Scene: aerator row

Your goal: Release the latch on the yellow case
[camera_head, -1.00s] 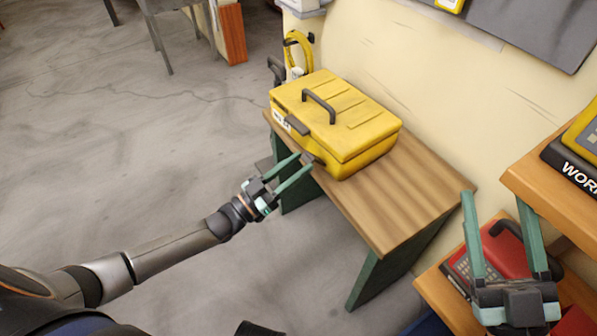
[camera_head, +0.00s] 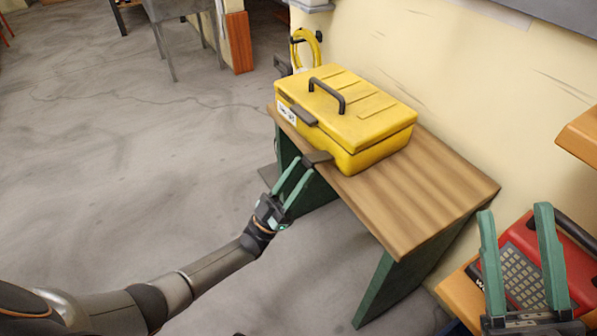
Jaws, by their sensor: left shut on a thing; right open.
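The yellow case (camera_head: 375,128) sits lid down on the wooden table, with a dark carrying handle (camera_head: 327,93) on top. One dark latch (camera_head: 304,116) lies against the lid edge on its front. A second dark latch piece (camera_head: 320,158) juts out low on the front, near the table edge. My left gripper (camera_head: 304,166) has its fingertips at this lower latch and is shut on it; the fingers partly hide it. My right gripper (camera_head: 514,210) is open and empty at the lower right, in front of the red device.
The wooden table (camera_head: 430,195) has bare top to the right of the case. A red device with keys (camera_head: 520,265) rests on a lower shelf at right. A wooden shelf corner (camera_head: 582,135) juts in above it. A yellow coil (camera_head: 306,45) hangs on the wall behind.

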